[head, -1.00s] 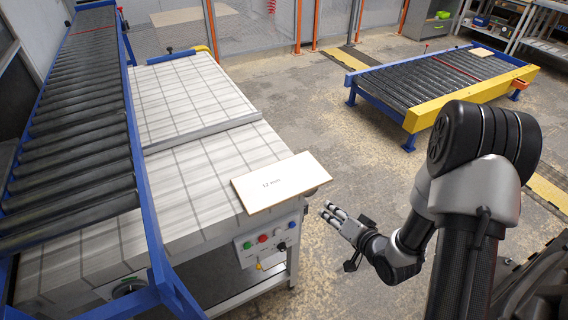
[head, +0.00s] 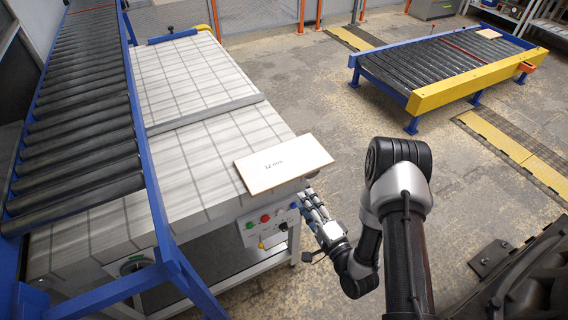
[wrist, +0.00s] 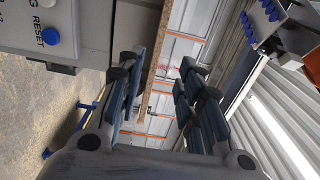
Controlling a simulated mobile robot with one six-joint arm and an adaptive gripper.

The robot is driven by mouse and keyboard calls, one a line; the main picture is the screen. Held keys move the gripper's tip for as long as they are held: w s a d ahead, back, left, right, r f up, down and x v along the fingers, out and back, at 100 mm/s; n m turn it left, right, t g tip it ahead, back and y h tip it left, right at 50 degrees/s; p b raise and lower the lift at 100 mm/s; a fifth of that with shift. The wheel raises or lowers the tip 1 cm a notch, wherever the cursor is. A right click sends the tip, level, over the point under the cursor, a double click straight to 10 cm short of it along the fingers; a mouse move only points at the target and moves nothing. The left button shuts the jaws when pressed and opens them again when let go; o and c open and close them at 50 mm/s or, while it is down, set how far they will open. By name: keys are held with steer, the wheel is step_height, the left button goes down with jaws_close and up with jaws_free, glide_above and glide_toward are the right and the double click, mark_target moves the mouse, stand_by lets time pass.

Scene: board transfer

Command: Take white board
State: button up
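My gripper (head: 308,204) is just below and beside that overhanging end, close to the control panel. In the wrist view my gripper (wrist: 160,75) is open, one finger pair on each side. The board's brown edge (wrist: 154,62) appears as a thin strip in the gap between the fingers. I see no clear contact on both sides.
A control panel (head: 268,222) with coloured buttons is on the table's front, left of my gripper. A roller conveyor (head: 75,110) runs along the left. A low blue and yellow conveyor (head: 430,75) stands at the back right with a small board (head: 489,33). Floor between is clear.

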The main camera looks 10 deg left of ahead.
mark_target(295, 179)
steer(key=x, duration=0.4)
steer(key=shift+w, duration=0.1)
steer(key=b+x, duration=0.1)
steer(key=x, duration=0.3)
steer(key=shift+w+d+f+b, duration=0.2)
steer(key=shift+w+d+b, duration=0.1)
steer(key=shift+b, duration=0.1)
steer(key=shift+w+a, duration=0.25)
steer(key=shift+w, duration=0.1)
jaws_close()
steer(key=shift+r, duration=0.1)
